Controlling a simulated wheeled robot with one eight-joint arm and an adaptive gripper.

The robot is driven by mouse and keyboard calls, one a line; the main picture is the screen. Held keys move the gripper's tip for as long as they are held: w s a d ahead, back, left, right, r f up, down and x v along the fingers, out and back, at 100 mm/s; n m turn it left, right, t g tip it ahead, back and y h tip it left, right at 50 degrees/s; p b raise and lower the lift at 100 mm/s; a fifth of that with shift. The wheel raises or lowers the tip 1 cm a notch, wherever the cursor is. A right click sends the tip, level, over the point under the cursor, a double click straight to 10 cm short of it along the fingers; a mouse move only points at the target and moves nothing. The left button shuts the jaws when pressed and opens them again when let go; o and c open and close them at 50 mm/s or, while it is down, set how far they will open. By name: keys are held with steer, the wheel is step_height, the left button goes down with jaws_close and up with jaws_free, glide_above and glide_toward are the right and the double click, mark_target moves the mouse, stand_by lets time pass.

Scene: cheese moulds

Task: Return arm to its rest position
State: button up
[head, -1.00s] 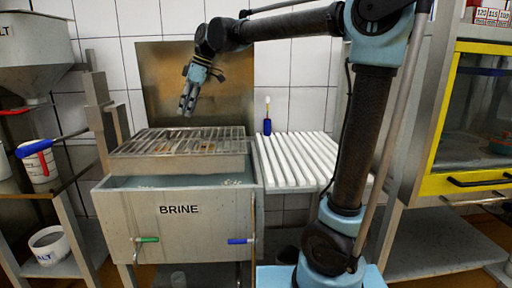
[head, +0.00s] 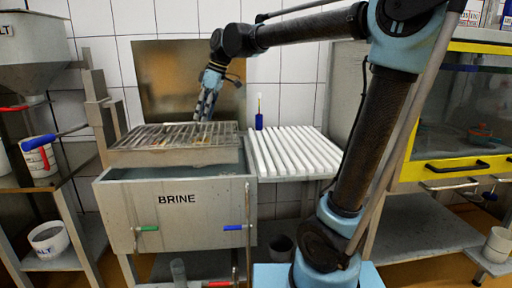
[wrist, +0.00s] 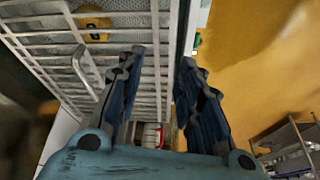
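My gripper (head: 205,108) hangs in the air above the back of the brine tank, fingers pointing down, at the end of my raised arm. In the wrist view its two blue fingers (wrist: 162,60) are apart with nothing between them. The metal grid rack (head: 175,135) sits on the brine tank (head: 185,215) below the gripper. The rack's bars also show in the wrist view (wrist: 50,40), with a yellow round piece (wrist: 95,25) under them.
A white ribbed drain board (head: 290,150) with a blue-handled brush (head: 259,120) stands right of the tank. A yellow-framed glass cabinet (head: 455,175) is at the right. A steel hopper (head: 35,45) and a side table with white tubs (head: 40,160) are at the left.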

steer(key=s+d+f+m+t, duration=0.15)
steer(key=d+f+m, duration=0.35)
steer(key=d, duration=0.8)
steer(key=s+d+f+m+h, duration=0.2)
steer(key=s+d+f+m, duration=0.3)
steer(key=s+d+f, duration=0.3)
steer(key=s+d+f+m+h, duration=0.2)
steer(key=s+d+f+m, duration=0.4)
steer(key=d+f, duration=0.9)
steer(key=shift+s+d+f, duration=0.3)
steer(key=shift+s+d, duration=0.25)
steer(key=shift+s, duration=0.6)
steer(key=shift+a+t, duration=0.1)
steer(key=shift+t, duration=0.15)
